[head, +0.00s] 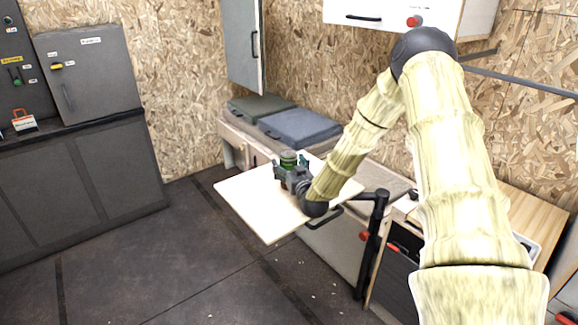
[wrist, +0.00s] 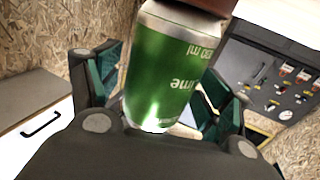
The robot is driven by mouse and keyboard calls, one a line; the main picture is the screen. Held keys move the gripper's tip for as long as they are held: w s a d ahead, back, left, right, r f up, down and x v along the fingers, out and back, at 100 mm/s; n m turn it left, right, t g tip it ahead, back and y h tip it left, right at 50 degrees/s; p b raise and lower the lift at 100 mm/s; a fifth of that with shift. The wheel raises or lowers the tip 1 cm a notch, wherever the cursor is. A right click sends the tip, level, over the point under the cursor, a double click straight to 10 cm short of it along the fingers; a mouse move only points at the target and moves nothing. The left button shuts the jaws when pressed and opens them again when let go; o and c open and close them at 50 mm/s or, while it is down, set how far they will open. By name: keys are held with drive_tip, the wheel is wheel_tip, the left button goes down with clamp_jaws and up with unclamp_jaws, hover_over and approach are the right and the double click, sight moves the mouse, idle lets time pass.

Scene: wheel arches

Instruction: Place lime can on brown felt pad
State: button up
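The lime can (wrist: 165,70) is green with a silver rim and white lettering, upside down in the wrist view. It is between the two fingers of my gripper (wrist: 160,92), which look closed against its sides. In the head view, the can (head: 288,158) stands upright in my gripper (head: 290,165) over a pale wooden board. A brown surface (wrist: 205,4), likely the brown felt pad, shows at the can's base in the wrist view. Whether the can touches it I cannot tell.
The pale board (head: 246,203) has bare room left of and in front of my gripper. Behind it lie grey and blue cushion-like lids (head: 299,127) on a bench. A black post (head: 374,235) stands right of the board. A white wall cabinet (head: 390,12) hangs above.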

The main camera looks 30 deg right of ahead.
drive_tip(key=shift+r, duration=0.15)
drive_tip(key=v, duration=1.2)
idle(0.5)
